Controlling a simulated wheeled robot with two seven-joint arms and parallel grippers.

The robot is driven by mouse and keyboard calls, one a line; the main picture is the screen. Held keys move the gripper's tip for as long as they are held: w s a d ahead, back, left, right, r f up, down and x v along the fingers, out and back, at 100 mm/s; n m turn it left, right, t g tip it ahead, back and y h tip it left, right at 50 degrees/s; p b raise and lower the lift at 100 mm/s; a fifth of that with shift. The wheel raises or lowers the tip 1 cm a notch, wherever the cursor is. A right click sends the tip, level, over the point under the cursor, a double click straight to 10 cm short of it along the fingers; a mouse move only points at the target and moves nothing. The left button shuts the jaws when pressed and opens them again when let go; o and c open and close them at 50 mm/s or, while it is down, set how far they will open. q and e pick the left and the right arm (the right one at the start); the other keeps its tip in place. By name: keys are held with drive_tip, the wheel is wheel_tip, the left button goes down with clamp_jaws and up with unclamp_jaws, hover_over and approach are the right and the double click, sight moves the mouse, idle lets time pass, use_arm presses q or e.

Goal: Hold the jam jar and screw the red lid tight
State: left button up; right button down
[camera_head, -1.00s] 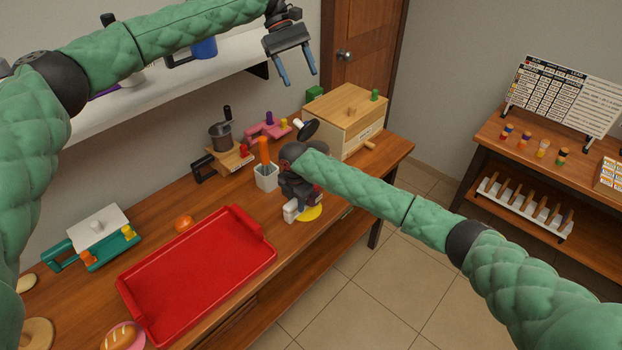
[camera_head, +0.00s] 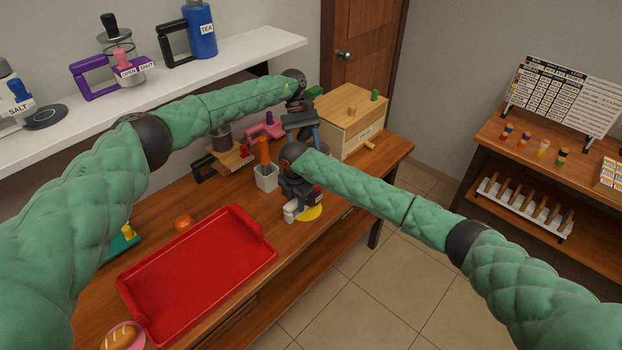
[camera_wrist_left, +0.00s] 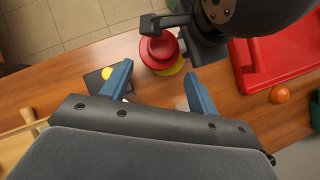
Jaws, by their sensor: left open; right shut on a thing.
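The red lid (camera_wrist_left: 158,48) shows from above in the left wrist view, over a yellow disc (camera_wrist_left: 172,67) on the wooden table. The jam jar's body is hidden under the lid and behind my right gripper. My right gripper (camera_head: 300,197) is shut on the jam jar above the yellow disc, near the table's front edge. My left gripper (camera_head: 302,132) is open and empty. It is above and behind the right gripper in the head view. In the left wrist view its blue fingers (camera_wrist_left: 158,90) are spread, and the lid lies beyond them, not between them.
A white cup with an orange-handled utensil (camera_head: 265,180) stands just left of my right gripper. A wooden box (camera_head: 350,115) stands behind. A shelf (camera_head: 255,45) hangs above.

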use_arm(q)
drive_tip(key=shift+x, duration=4.1)
drive_tip(key=shift+c, duration=0.2)
